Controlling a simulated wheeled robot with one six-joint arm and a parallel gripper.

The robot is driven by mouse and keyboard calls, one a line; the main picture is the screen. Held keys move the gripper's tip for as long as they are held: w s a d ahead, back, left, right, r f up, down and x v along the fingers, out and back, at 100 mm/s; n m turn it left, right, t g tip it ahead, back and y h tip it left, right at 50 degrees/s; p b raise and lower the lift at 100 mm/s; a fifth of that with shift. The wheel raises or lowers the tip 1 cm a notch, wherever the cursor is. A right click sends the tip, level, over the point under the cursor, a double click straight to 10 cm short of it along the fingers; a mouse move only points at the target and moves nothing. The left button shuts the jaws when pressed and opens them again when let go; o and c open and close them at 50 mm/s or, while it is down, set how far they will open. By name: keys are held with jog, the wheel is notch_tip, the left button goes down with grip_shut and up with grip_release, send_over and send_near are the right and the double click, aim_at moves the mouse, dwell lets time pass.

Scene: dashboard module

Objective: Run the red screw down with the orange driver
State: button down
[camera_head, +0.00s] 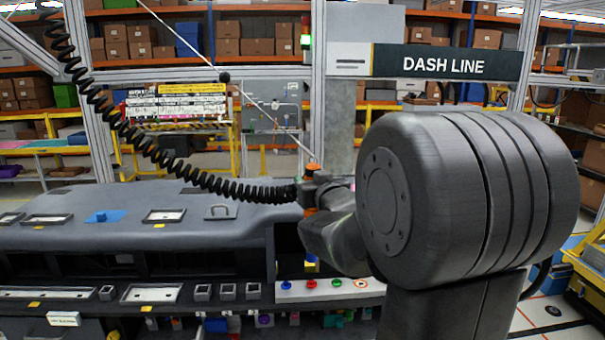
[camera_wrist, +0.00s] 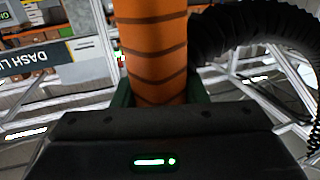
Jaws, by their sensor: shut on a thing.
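My gripper (camera_head: 314,188) is shut on the orange driver (camera_head: 312,168), which stands upright on the far side of my arm. In the wrist view the driver's orange, dark-banded body (camera_wrist: 157,50) fills the space between the two dark green fingers. The red screw (camera_head: 311,284) is on a white strip (camera_head: 342,293) at the front of the dashboard module. In the head view the driver's lower part is in line above the red screw, partly hidden by my arm. I cannot tell how far its tip is from the screw.
A black coiled cable (camera_head: 150,148) runs from the upper left to the driver. The grey dashboard (camera_head: 130,225) fills the left.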

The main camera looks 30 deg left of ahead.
jog(key=shift+r, duration=0.1)
dwell(0.3)
jog(key=shift+b, duration=0.3)
jog(key=shift+f+b, duration=3.2)
jog(key=shift+f, duration=0.15)
